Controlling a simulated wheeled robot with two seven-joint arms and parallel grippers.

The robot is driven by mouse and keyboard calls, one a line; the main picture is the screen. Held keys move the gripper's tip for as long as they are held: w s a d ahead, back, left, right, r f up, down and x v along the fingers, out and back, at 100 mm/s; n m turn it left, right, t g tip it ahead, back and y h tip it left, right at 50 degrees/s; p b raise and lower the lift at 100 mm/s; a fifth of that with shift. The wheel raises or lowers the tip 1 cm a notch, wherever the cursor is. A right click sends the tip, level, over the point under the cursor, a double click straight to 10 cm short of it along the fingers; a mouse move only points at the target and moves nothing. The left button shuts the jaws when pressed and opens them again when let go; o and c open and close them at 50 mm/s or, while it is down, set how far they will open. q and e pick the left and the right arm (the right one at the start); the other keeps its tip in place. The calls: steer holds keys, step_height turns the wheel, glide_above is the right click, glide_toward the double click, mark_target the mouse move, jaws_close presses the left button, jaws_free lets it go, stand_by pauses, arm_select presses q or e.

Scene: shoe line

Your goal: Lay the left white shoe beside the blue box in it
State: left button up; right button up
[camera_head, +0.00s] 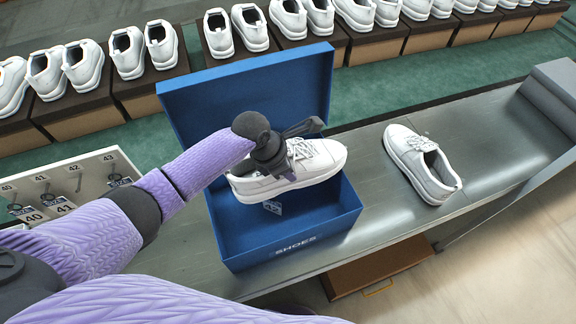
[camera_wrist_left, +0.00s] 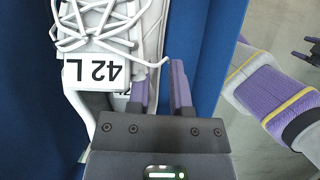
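The left white shoe (camera_head: 318,160) is over the open blue box (camera_head: 228,233), tilted, its toe to the right. In the left wrist view the shoe (camera_wrist_left: 153,28) has a tag reading 42 L on its laces. My left gripper (camera_head: 288,158) is at the shoe's upper side. Its fingers (camera_wrist_left: 162,88) are close together with the shoe's side at them, and they appear shut on it. The contact is partly hidden. A second white shoe (camera_head: 422,165) stands on the grey bench right of the box. A dark part of my right arm (camera_wrist_left: 311,50) shows at the left wrist view's edge; its finger state is unclear.
The box lid (camera_head: 250,92) stands raised at the back. The grey bench (camera_head: 490,140) is clear around the second shoe. Rows of white shoes on brown boxes (camera_head: 150,95) stand behind. A rack with size tags (camera_head: 90,178) is at left, a brown box (camera_head: 378,268) below the bench.

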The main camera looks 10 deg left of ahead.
arm_select(q)
steer(key=shift+o, duration=1.1)
steer(key=shift+r, duration=0.1)
steer(key=shift+w+r, duration=0.1)
steer(key=shift+r, duration=0.2)
steer(key=p+v, duration=0.4)
steer(key=v, duration=0.8)
steer(key=shift+r, duration=0.15)
